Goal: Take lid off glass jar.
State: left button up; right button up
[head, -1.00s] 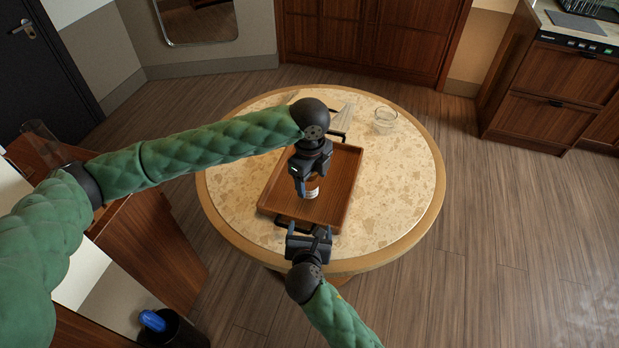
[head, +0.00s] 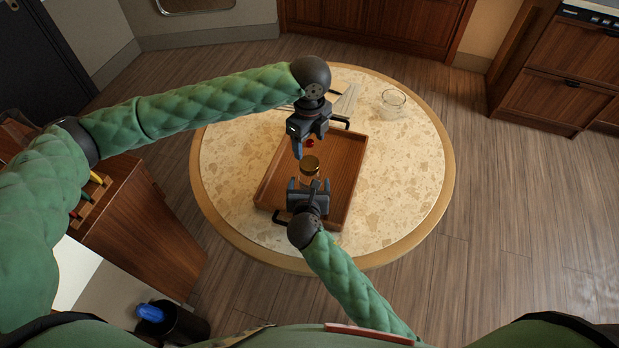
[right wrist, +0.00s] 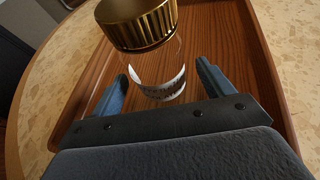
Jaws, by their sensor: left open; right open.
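The glass jar stands upright on the wooden tray (head: 345,160). Its gold lid (head: 310,164) is on top. In the right wrist view the ribbed gold lid (right wrist: 138,24) sits above clear glass and a white label (right wrist: 160,86). My right gripper (head: 309,184) is open on the near side of the jar, over the tray, with its fingers pointing at the jar. In the right wrist view its two fingers (right wrist: 163,86) flank the lower jar without visible contact. My left gripper (head: 308,145) is open and empty, just beyond the lid and apart from it.
A small red thing (head: 310,143) shows by my left fingers. A clear glass bowl (head: 392,101) stands at the table's back right. The round table (head: 405,180) is bare right of the tray. Black tray handles stick up at both ends.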

pick_arm(q)
jog(key=shift+s, duration=0.1)
pick_arm(e)
jog(key=shift+x, duration=1.15)
jog(key=shift+c, duration=0.2)
